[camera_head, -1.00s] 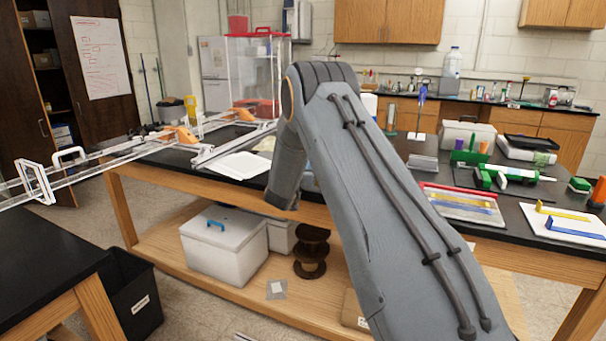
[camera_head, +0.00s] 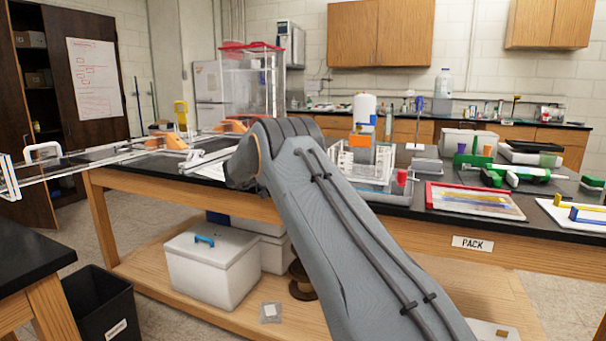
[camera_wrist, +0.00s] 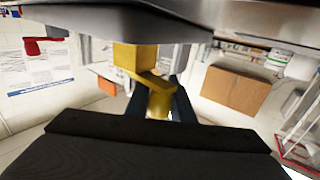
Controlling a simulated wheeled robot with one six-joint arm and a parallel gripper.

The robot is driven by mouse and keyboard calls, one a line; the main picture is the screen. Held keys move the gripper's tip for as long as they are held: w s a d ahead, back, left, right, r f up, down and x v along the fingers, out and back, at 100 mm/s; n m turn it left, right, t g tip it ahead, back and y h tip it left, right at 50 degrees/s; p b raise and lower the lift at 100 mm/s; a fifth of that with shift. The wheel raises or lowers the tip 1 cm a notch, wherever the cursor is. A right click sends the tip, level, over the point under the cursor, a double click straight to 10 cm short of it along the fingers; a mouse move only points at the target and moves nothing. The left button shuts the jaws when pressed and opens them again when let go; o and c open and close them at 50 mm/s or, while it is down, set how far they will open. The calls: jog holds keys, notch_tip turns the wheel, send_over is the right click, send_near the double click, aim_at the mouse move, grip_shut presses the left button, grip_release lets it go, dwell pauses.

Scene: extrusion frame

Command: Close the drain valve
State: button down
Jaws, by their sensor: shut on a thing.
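My gripper (camera_wrist: 158,104) shows in the wrist view with its dark blue fingers on either side of a yellow blocky part (camera_wrist: 152,76). It is shut on this yellow part. Much of it is hidden by my own wrist, and I cannot tell for sure that it is the drain valve's handle. In the head view my forearm hides the gripper. An upright yellow piece (camera_head: 181,113) stands at the left of the bench there, near the clear rail frame (camera_head: 100,160). No part in the head view is clearly the drain valve.
A clear tank with red edges (camera_head: 250,85) stands behind my arm. The wooden bench (camera_head: 150,187) carries a tray with a red border (camera_head: 430,196), a white bottle (camera_head: 364,108) and green tools (camera_head: 475,162). A white cooler (camera_head: 212,270) sits on the lower shelf.

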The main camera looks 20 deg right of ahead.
jog(key=shift+w+d+f+m+g+b, duration=0.15)
jog(key=shift+m+g+b, duration=0.35)
jog(key=shift+b, duration=0.5)
jog(key=shift+s+d+f+m+g+b, duration=0.15)
jog(key=shift+m+g+b, duration=0.15)
jog(key=shift+g+b, duration=0.55)
jog(key=shift+r+b, duration=0.15)
jog(key=shift+b, duration=0.25)
jog(key=shift+d+r+m+g+b, duration=0.2)
jog(key=shift+m+g+b, duration=0.2)
jog(key=shift+g+b, duration=0.15)
jog(key=c, duration=1.5)
grip_release()
jog(key=shift+c, duration=0.2)
jog(key=shift+a, duration=0.15)
jog(key=a, duration=0.7)
jog(key=shift+w+a, duration=0.1)
jog(key=shift+a, duration=0.2)
